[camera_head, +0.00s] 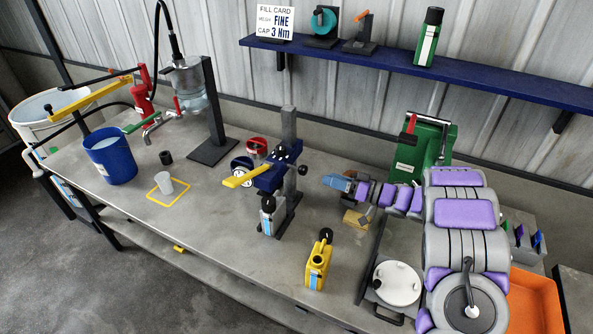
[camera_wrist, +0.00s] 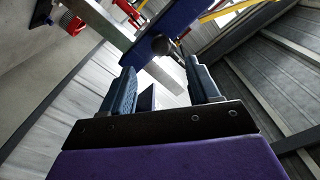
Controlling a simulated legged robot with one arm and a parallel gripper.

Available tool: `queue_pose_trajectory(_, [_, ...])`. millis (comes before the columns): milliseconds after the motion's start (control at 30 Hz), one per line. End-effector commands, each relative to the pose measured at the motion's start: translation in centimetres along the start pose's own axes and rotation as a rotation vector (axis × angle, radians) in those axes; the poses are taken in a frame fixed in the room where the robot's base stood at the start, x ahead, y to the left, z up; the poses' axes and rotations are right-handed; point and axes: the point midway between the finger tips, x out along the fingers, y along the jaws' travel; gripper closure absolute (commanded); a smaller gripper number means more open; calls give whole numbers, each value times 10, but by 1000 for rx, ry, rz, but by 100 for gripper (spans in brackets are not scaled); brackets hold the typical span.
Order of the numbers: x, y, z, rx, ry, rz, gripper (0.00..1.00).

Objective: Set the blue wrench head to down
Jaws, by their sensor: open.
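A blue head (camera_head: 272,182) with a yellow lever (camera_head: 240,179) sits on an upright grey column (camera_head: 289,130) in the middle of the bench. The lever points left and looks nearly level. In the wrist view a blue bar (camera_wrist: 180,30), which looks like this head, crosses beyond my fingertips. My gripper (camera_head: 337,183) is to the right of the column, apart from it in the head view. In the wrist view my gripper (camera_wrist: 163,80) has its two blue fingers wide apart, with nothing held. The lower part of the head is partly hidden by a small bottle with a black cap (camera_head: 267,215).
A yellow can (camera_head: 318,264) stands in front of the column. Red and dark-blue round gauges (camera_head: 245,165) are behind left. A blue bucket (camera_head: 110,155) and a cup (camera_head: 165,182) are further left. A green canister (camera_head: 420,148) stands behind my arm.

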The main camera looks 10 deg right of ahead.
Motion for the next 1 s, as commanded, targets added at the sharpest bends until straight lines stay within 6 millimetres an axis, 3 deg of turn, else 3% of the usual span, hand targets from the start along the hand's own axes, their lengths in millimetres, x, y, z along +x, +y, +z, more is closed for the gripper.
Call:
queue_pose_trajectory(200, [46,0,3,0,-4,-2,39])
queue_pose_trajectory(500, [99,0,2,0,-1,-1,39])
queue_pose_trajectory(700, [118,0,0,-2,0,-1,39])
queue_pose_trajectory(1000, [122,0,0,0,1,1,39])
